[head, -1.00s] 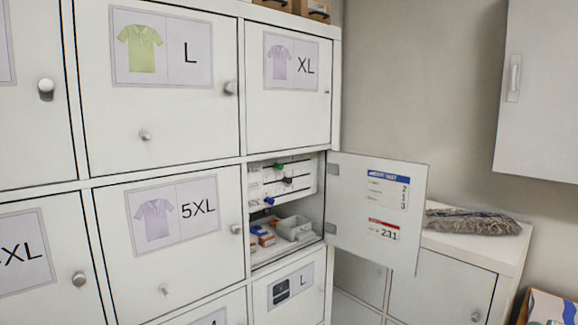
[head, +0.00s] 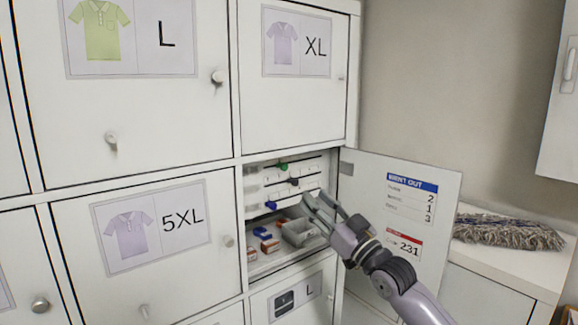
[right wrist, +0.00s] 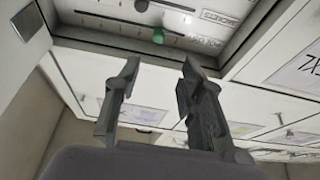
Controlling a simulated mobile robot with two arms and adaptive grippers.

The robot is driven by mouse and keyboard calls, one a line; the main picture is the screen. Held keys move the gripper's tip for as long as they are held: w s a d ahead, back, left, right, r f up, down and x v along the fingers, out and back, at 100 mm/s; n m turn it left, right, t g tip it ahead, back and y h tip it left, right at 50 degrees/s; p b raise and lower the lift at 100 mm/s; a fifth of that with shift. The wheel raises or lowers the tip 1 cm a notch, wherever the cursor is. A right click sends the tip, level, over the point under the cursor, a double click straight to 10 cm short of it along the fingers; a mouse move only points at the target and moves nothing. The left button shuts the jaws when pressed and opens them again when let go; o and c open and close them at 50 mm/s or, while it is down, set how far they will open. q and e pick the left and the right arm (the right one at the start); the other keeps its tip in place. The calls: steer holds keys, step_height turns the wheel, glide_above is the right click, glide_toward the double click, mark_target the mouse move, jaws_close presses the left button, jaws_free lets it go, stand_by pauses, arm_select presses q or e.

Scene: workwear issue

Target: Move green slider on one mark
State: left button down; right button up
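The green slider (head: 282,166) is a small knob on the top track of a white panel (head: 312,181) inside the open cubby. A black slider (head: 293,181) sits on the track below it, and a blue slider (head: 271,205) on the lowest one. My right gripper (head: 318,203) is at the cubby opening, lower and to the right of the green slider, apart from it. In the right wrist view the two fingers (right wrist: 160,75) are spread with nothing between them, and the green slider (right wrist: 158,36) shows beyond their tips. My left gripper is not in view.
The open cubby door (head: 402,215) with a tally sheet stands right of my right gripper. Below the panel lie a grey bin (head: 297,236) and small boxes (head: 269,246). Closed lockers surround the cubby. A grey mop head (head: 508,232) lies on a low cabinet.

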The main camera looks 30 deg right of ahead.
mark_target(286, 169)
steer(key=p+x, duration=0.4)
steer(key=x, duration=0.7)
steer(key=shift+d+f, duration=0.1)
steer(key=shift+d, duration=0.1)
steer(key=shift+w, duration=0.55)
jaws_close()
